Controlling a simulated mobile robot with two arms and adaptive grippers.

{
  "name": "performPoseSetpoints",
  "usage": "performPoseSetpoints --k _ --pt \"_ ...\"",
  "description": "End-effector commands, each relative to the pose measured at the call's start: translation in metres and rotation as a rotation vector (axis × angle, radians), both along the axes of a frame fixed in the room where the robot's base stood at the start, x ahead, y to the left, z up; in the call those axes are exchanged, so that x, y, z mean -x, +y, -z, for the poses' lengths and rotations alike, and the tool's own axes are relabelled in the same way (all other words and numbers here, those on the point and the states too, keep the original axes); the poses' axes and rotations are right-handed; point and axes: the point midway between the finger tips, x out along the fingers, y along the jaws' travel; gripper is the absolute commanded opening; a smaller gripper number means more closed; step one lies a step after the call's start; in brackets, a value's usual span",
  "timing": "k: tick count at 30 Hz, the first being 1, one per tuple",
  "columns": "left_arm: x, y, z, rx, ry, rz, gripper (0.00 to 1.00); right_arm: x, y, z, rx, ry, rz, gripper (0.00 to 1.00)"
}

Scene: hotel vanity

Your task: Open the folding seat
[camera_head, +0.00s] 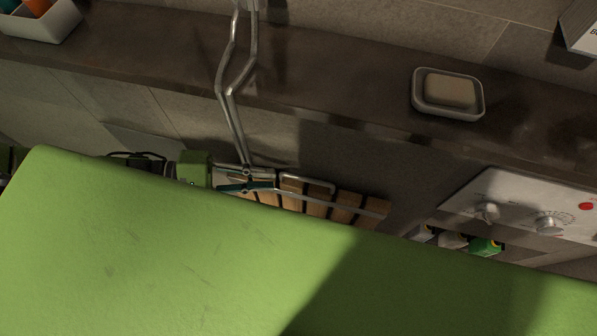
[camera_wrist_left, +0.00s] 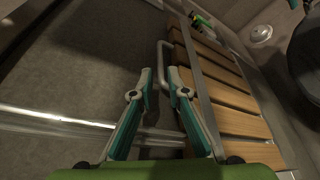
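The folding seat (camera_head: 318,202) has brown wooden slats and a metal frame. It shows below the dark counter in the head view, and its lower part is hidden behind my green body. In the left wrist view the slats (camera_wrist_left: 222,92) run up the right side, with a bent metal bar (camera_wrist_left: 162,52) along their left edge. My left gripper (camera_head: 272,180) is at the left end of the seat. Its teal fingers (camera_wrist_left: 161,76) are apart in the wrist view, with the bar seen between the tips; contact cannot be told. My right gripper is not in view.
A dark counter (camera_head: 330,80) runs above the seat, with a soap dish (camera_head: 447,94) on it. Bent metal pipes (camera_head: 233,90) come down near my left gripper. A control panel with knobs (camera_head: 530,205) and small boxes (camera_head: 453,239) are to the right.

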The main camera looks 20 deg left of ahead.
Motion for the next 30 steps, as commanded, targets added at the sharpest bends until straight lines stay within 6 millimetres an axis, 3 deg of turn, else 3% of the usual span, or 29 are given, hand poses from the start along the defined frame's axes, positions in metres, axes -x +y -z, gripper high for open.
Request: performPoseSetpoints --k 6,12,25,27,30 --pt "-0.014 -0.044 0.008 0.003 -0.003 0.003 0.15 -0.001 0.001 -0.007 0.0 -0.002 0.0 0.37" --pt "-0.023 -0.068 0.015 0.0 -0.002 0.0 0.15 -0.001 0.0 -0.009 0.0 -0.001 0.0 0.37" --pt "-0.025 -0.076 0.018 -0.003 -0.002 -0.001 0.15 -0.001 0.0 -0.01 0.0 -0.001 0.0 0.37" --pt "-0.025 -0.076 0.018 -0.003 -0.002 -0.001 0.0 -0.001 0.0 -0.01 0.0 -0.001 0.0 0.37" --pt "-0.026 -0.076 0.018 -0.002 -0.003 -0.001 0.0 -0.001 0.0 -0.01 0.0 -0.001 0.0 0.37"
